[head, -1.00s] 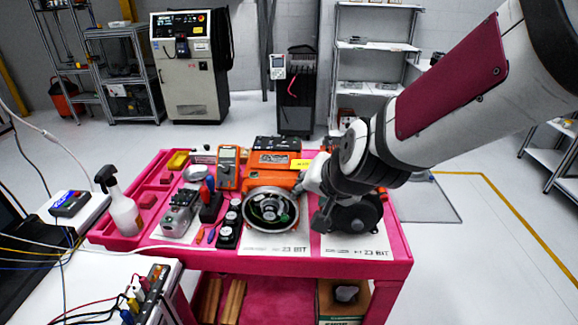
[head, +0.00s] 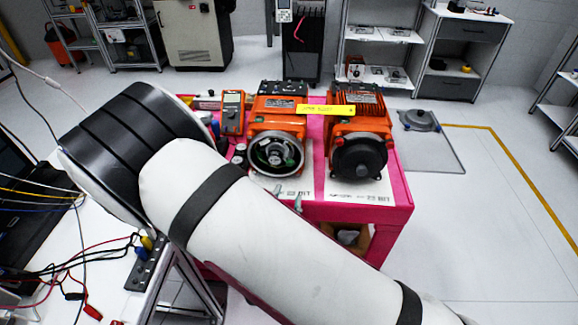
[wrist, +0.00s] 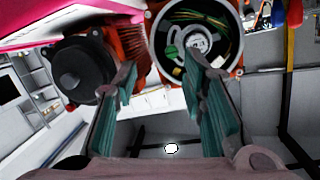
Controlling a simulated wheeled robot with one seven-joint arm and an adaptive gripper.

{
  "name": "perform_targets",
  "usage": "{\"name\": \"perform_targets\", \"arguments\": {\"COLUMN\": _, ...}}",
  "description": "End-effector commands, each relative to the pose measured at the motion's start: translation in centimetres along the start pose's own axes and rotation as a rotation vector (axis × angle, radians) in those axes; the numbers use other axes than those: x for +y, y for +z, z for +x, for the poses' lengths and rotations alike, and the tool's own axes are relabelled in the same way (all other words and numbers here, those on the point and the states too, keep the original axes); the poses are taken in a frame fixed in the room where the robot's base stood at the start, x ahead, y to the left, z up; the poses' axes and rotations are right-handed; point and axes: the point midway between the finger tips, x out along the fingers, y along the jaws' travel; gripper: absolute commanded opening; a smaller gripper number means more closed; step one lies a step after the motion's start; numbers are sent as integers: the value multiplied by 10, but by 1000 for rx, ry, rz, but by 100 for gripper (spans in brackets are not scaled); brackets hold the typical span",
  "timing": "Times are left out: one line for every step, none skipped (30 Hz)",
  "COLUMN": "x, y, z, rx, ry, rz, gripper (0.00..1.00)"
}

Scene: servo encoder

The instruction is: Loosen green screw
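The open motor (head: 275,153) is orange with a round metal housing, coloured wires and a pale hub inside. In the wrist view the open housing (wrist: 197,42) is at the top centre, beyond my right-hand finger. A small green part (wrist: 171,52) shows inside it; I cannot tell whether it is the green screw. Green bits also show in the head view, too small to tell apart. My gripper (wrist: 160,72) is open, its teal-padded fingers apart with nothing between them. In the head view my arm hides most of it; its fingertips (head: 288,197) show just below the open motor.
A second orange motor (head: 358,150) with a closed black cover stands to the right on the pink cart (head: 397,200). A yellow strip (head: 326,109) lies across the motors. A multimeter (head: 232,112) stands left. My arm hides the cart's left side.

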Motion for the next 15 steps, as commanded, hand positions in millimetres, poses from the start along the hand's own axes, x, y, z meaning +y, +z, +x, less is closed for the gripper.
{"name": "perform_targets", "arguments": {"x": 1, "y": 6, "z": -6, "rx": 38, "ry": -27, "rz": -31, "gripper": 38}}
{"name": "perform_targets", "arguments": {"x": 2, "y": 6, "z": -9, "rx": 62, "ry": -42, "rz": -43, "gripper": 38}}
{"name": "perform_targets", "arguments": {"x": 2, "y": 7, "z": -12, "rx": 90, "ry": -61, "rz": -56, "gripper": 38}}
{"name": "perform_targets", "arguments": {"x": 1, "y": 7, "z": -15, "rx": 109, "ry": -74, "rz": -64, "gripper": 38}}
{"name": "perform_targets", "arguments": {"x": 2, "y": 8, "z": -17, "rx": 124, "ry": -84, "rz": -72, "gripper": 38}}
{"name": "perform_targets", "arguments": {"x": 1, "y": 8, "z": -19, "rx": 141, "ry": -97, "rz": -80, "gripper": 38}}
{"name": "perform_targets", "arguments": {"x": 1, "y": 8, "z": -21, "rx": 151, "ry": -105, "rz": -84, "gripper": 38}}
{"name": "perform_targets", "arguments": {"x": 0, "y": 8, "z": -22, "rx": 159, "ry": -110, "rz": -86, "gripper": 38}}
{"name": "perform_targets", "arguments": {"x": 0, "y": 8, "z": -22, "rx": 166, "ry": -114, "rz": -89, "gripper": 38}}
{"name": "perform_targets", "arguments": {"x": 0, "y": 7, "z": -21, "rx": 170, "ry": -117, "rz": -90, "gripper": 38}}
{"name": "perform_targets", "arguments": {"x": 0, "y": 7, "z": -20, "rx": 172, "ry": -118, "rz": -90, "gripper": 38}}
{"name": "perform_targets", "arguments": {"x": 0, "y": 7, "z": -18, "rx": 173, "ry": -118, "rz": -89, "gripper": 38}}
{"name": "perform_targets", "arguments": {"x": -1, "y": 7, "z": -15, "rx": 173, "ry": -118, "rz": -89, "gripper": 38}}
{"name": "perform_targets", "arguments": {"x": -1, "y": 7, "z": -12, "rx": 172, "ry": -118, "rz": -88, "gripper": 38}}
{"name": "perform_targets", "arguments": {"x": -2, "y": 6, "z": -7, "rx": 171, "ry": -118, "rz": -89, "gripper": 38}}
